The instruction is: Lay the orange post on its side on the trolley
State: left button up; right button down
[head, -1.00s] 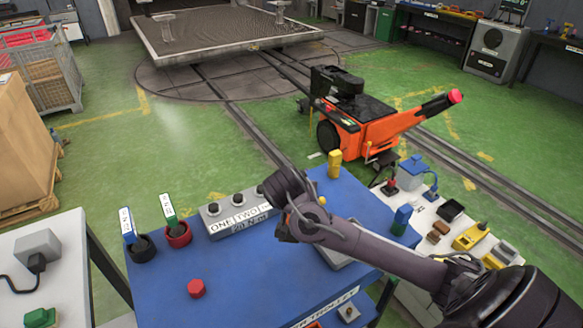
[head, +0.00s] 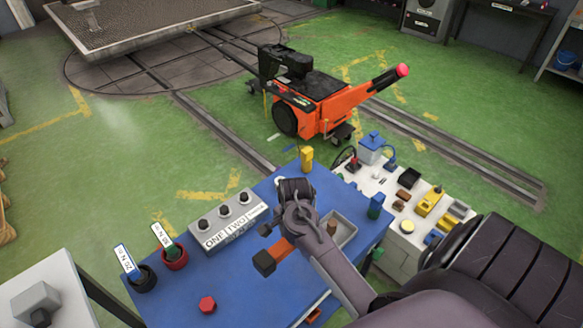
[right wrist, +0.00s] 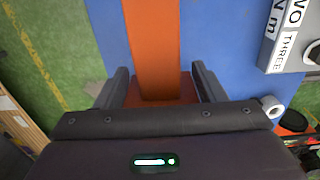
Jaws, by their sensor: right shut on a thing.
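The blue-topped trolley (head: 235,272) fills the lower middle of the head view. My right gripper (head: 268,246) is over its middle. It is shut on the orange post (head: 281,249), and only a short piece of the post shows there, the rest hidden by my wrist. In the right wrist view the post (right wrist: 153,45) runs between the two fingers (right wrist: 160,88) and out past the top edge, with blue surface on both sides. I cannot tell whether the post touches the trolley top. My left gripper is out of view.
A cluttered white table (head: 400,222) adjoins at right. The trolley's front left is mostly bare.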

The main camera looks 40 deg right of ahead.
jog(key=shift+f, duration=0.45)
jog(key=b, duration=0.1)
send_over(294, 264)
notch_tip(294, 264, down, 8)
jog(key=shift+r, duration=0.2)
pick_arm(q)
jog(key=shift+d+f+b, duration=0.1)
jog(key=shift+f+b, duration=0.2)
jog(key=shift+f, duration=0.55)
pick_arm(e)
jog(key=shift+w+f, duration=0.1)
jog(key=shift+f, duration=0.7)
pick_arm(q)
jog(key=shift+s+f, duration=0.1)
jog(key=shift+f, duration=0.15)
pick_arm(e)
jog(key=shift+f, duration=0.45)
jog(key=c, duration=0.6)
grip_release()
jog(key=o, duration=0.4)
jog(key=shift+c, duration=0.2)
jog(key=shift+f, duration=0.1)
pick_arm(q)
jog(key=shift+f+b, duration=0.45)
jog(key=shift+b, duration=0.25)
pick_arm(e)
notch_tip(294, 264, up, 8)
